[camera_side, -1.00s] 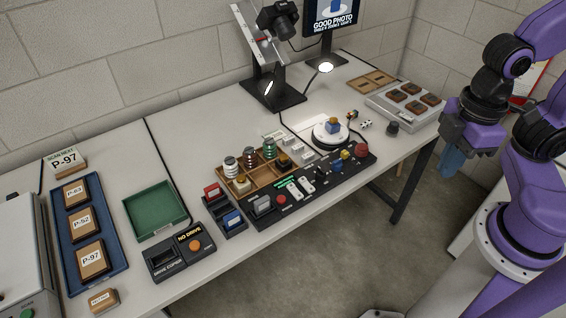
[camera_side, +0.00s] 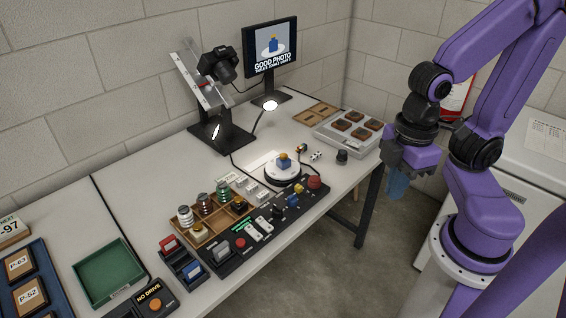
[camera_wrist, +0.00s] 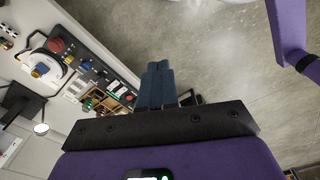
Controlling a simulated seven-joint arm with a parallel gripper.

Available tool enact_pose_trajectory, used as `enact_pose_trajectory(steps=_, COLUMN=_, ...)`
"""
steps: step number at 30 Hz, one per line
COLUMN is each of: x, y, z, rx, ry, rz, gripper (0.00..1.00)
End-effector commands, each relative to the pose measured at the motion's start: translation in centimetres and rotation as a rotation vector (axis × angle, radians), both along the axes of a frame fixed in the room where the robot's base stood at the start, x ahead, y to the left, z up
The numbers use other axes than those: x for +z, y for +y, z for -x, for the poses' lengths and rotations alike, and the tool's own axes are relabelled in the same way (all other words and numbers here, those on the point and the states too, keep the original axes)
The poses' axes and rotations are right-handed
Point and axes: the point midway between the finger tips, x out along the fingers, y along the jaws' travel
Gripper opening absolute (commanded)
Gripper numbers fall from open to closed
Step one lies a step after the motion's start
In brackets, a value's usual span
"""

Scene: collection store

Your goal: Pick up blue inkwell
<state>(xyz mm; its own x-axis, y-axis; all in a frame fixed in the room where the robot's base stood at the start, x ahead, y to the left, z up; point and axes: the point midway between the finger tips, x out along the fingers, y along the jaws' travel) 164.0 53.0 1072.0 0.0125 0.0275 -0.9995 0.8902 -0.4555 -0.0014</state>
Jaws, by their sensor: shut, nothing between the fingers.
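A small blue object with a yellow top, which looks like the blue inkwell (camera_side: 284,160), stands on the round white turntable (camera_side: 271,178) towards the right end of the table. It also shows at the left in the wrist view (camera_wrist: 41,70). My gripper (camera_side: 397,192) is off the table's right end, apart from the inkwell, with its blue fingers pointing down. In the wrist view the fingers (camera_wrist: 158,66) are together and empty, over the floor.
A black control panel (camera_side: 262,238) lies in front of the turntable. A wooden tray (camera_side: 213,235) with jars is left of it. A lamp (camera_side: 270,106), a camera (camera_side: 218,64) and a monitor (camera_side: 270,48) stand behind. A grey tray (camera_side: 330,137) lies to the right.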

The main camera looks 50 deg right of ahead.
Motion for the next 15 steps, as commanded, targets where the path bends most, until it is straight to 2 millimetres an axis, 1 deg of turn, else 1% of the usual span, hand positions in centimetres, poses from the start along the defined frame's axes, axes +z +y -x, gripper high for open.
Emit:
enact_pose_trajectory(steps=4, x=0.0, y=0.0, z=0.0, rx=0.0, ry=0.0, rz=0.0, gripper=0.0)
enact_pose_trajectory(steps=5, x=0.0, y=0.0, z=0.0, rx=0.0, ry=0.0, rz=0.0, gripper=0.1)
enact_pose_trajectory(steps=6, x=0.0, y=0.0, z=0.0, rx=0.0, ry=0.0, rz=0.0, gripper=0.23)
enact_pose_trajectory(steps=8, x=0.0, y=0.0, z=0.0, rx=0.0, ry=0.0, rz=0.0, gripper=0.42)
enact_pose_trajectory(steps=9, x=0.0, y=0.0, z=0.0, rx=0.0, ry=0.0, rz=0.0, gripper=0.55)
enact_pose_trajectory(steps=10, x=0.0, y=0.0, z=0.0, rx=0.0, ry=0.0, rz=0.0, gripper=0.65)
enact_pose_trajectory(steps=11, x=0.0, y=0.0, z=0.0, rx=0.0, ry=0.0, rz=0.0, gripper=0.72)
enact_pose_trajectory(steps=15, x=0.0, y=0.0, z=0.0, rx=0.0, ry=0.0, rz=0.0, gripper=0.72)
